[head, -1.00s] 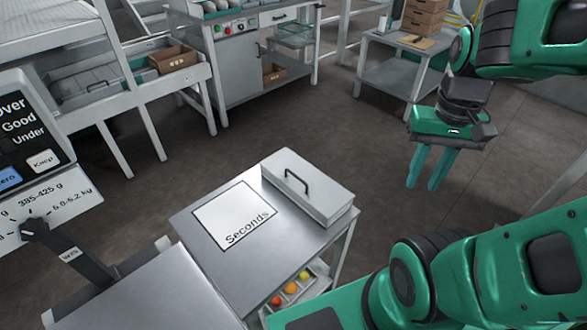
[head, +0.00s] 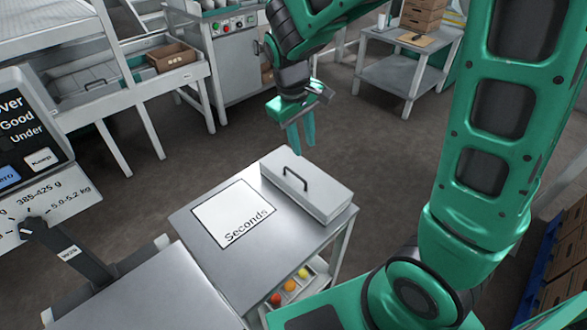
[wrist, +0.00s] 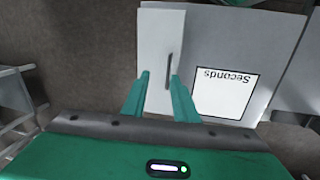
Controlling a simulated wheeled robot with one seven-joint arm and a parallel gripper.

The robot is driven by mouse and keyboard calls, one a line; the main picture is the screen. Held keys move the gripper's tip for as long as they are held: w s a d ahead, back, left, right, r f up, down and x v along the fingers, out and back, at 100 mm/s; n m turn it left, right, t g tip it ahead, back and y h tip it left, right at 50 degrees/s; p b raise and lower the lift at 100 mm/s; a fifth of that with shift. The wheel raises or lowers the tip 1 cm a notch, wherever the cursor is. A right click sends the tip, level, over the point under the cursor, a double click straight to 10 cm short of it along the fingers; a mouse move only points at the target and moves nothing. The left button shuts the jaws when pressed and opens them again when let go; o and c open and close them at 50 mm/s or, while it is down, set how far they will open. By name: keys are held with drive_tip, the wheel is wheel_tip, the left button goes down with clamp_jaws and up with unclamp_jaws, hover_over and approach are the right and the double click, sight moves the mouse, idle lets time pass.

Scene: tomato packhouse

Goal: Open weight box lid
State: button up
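The weight box (head: 318,196) is a grey box with a closed flat lid (head: 306,180) and a dark bar handle (head: 295,179). It sits at the right end of the steel table, beside the white "Seconds" sheet. In the wrist view the lid (wrist: 160,45) and its handle (wrist: 169,70) show beyond my fingers. My gripper (head: 302,134) hangs behind and above the box in the head view, apart from it. Its two green fingers are spread with nothing between them. In the wrist view my gripper (wrist: 158,78) has the handle lying between its fingertips in the picture, farther away.
The "Seconds" sheet (head: 233,213) lies on the steel table (head: 190,222). A shelf below holds several coloured balls or tomatoes (head: 290,285). A scale display (head: 30,145) stands at the left. A side table (head: 400,70) with boxes is at the back. Open floor lies behind the box.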

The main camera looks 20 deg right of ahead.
sight(296, 175)
drive_tip(key=shift+n, duration=0.5)
drive_tip(key=f, duration=0.4)
drive_tip(key=w+f, duration=0.1)
drive_tip(key=f, duration=0.3)
drive_tip(key=w+a+f, duration=0.1)
drive_tip(key=f, duration=0.2)
drive_tip(key=shift+f, duration=0.4)
clamp_jaws()
drive_tip(key=shift+a, duration=0.15)
idle(0.5)
